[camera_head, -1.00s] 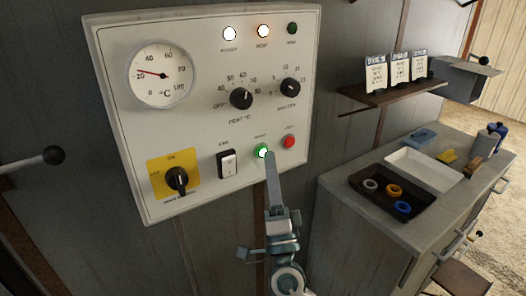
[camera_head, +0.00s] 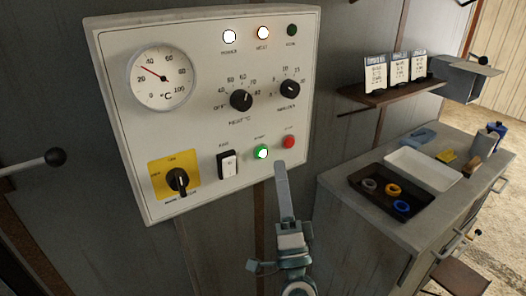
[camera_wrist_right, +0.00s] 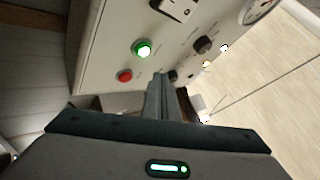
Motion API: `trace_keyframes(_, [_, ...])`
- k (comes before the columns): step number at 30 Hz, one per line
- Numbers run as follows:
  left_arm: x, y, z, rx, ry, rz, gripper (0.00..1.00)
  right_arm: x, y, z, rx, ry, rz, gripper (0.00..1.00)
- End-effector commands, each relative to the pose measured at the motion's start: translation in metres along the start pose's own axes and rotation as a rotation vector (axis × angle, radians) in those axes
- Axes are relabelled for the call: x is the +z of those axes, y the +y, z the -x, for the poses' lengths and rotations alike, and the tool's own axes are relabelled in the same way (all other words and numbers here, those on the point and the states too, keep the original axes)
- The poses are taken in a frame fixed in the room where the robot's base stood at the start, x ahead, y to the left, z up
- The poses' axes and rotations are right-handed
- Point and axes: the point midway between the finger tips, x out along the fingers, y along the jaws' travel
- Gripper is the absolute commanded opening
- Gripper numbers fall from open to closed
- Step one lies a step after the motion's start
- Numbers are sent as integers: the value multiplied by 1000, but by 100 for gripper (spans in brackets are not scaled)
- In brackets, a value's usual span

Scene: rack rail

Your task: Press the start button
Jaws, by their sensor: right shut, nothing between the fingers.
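The start button (camera_head: 261,152) is green and lit on the lower right of the white control panel (camera_head: 210,130). It also shows in the right wrist view (camera_wrist_right: 142,48). My right gripper (camera_head: 281,166) is shut and empty. Its fingertips are apart from the green button, to its right and a little below it, under the red button (camera_head: 289,142). In the right wrist view the shut fingers (camera_wrist_right: 161,82) point at the panel's lower part. My left gripper is not in view.
The panel also holds a dial gauge (camera_head: 163,75), two black knobs, a fan switch (camera_head: 227,165) and a yellow-backed main switch (camera_head: 177,180). A counter (camera_head: 340,190) with a dark tray (camera_head: 365,199) stands at the right. A shelf (camera_head: 390,94) juts out above it.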

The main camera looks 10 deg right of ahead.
Motion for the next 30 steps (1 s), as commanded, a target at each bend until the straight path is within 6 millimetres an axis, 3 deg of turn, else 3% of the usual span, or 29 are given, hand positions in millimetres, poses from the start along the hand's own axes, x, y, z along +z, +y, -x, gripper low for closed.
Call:
trace_keyframes(10, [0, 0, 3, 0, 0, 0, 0, -9, -10, 12, -1, 0, 1, 0])
trace_keyframes(30, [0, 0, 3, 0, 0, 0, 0, -6, -2, 14, 10, -9, 13, 0])
